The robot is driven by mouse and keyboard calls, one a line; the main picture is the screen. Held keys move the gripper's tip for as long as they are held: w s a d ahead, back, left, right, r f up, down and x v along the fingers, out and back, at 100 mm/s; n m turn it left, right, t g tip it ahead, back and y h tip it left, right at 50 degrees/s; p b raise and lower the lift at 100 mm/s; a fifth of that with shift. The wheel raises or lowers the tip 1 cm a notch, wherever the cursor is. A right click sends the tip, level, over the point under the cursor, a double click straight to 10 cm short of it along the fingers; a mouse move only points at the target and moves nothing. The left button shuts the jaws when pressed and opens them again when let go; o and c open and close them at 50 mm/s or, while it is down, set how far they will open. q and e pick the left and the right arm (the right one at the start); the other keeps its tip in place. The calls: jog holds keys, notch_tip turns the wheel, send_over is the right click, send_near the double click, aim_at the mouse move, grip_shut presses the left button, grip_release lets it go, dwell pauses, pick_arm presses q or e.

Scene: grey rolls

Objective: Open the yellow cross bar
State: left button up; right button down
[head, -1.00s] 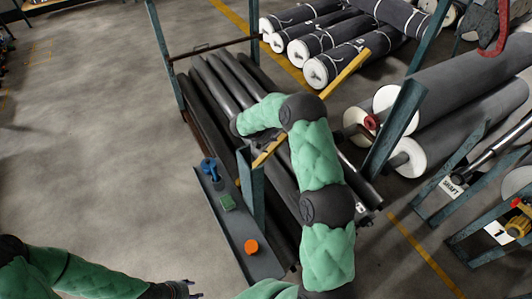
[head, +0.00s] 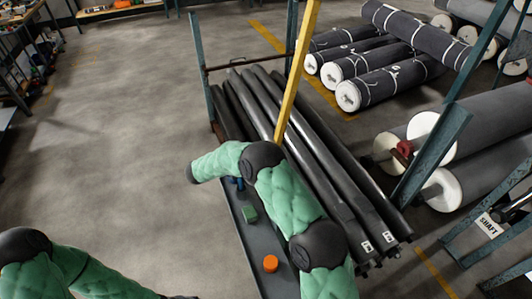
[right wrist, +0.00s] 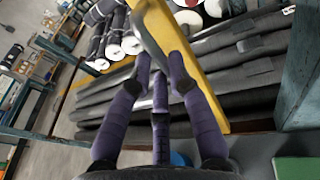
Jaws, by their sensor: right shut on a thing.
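The yellow cross bar (head: 297,75) stands steeply raised in the head view, its top running out of the upper edge. Its lower end goes behind my right arm, near the front of the rack of dark rolls. In the right wrist view the yellow bar (right wrist: 205,85) runs down beside my fingers, with a curved grey metal handle at its upper part. My right gripper (right wrist: 160,62) is shut on the bar at this handle. In the head view my right arm hides that gripper. My left arm is at the lower left, its gripper out of frame.
Long dark rolls (head: 310,165) lie in the blue rack. The floor at the left is clear.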

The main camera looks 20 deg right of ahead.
jog(key=shift+a, duration=0.4)
jog(key=shift+f, duration=0.1)
jog(key=c, duration=1.2)
grip_release()
jog(key=shift+o, duration=0.2)
jog(key=v, duration=1.2)
jog(key=shift+f, duration=0.15)
